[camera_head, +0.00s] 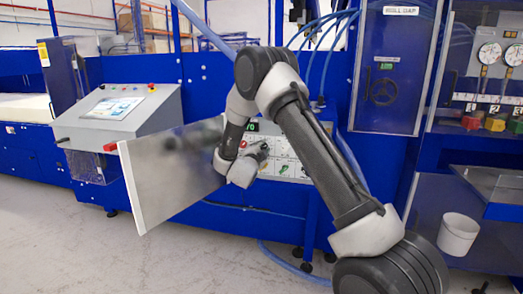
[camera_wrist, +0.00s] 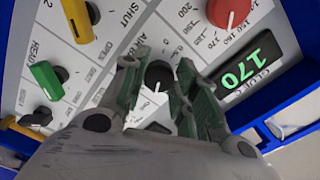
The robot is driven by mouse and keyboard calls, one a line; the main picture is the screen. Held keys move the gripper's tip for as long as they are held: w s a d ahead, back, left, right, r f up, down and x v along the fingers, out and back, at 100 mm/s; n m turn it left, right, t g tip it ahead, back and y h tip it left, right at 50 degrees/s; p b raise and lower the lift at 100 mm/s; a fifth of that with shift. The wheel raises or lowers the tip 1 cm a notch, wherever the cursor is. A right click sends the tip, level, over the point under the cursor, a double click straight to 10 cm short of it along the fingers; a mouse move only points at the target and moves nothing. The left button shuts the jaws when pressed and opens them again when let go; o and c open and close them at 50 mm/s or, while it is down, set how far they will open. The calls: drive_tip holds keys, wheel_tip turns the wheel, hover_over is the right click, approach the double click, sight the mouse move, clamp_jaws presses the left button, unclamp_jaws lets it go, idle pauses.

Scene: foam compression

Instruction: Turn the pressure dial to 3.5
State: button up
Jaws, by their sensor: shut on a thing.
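A black round dial (camera_wrist: 158,75) with a white pointer line sits on the white control panel in the wrist view. Its label, which seems to begin with "AIR", and its scale are partly hidden by my fingers, so I cannot read its setting. My gripper (camera_wrist: 157,82) has its green-padded fingers on either side of this dial, shut on it. In the head view my gripper (camera_head: 262,152) is at the control panel (camera_head: 285,167), and the dial is hidden there.
An opened grey panel door (camera_head: 165,175) stands left of my arm. A white bucket (camera_head: 458,235) is at the right.

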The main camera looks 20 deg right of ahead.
drive_tip(key=m, duration=0.5)
drive_tip(key=shift+m, duration=0.3)
idle(0.4)
drive_tip(key=o, duration=1)
drive_tip(key=v, duration=1.2)
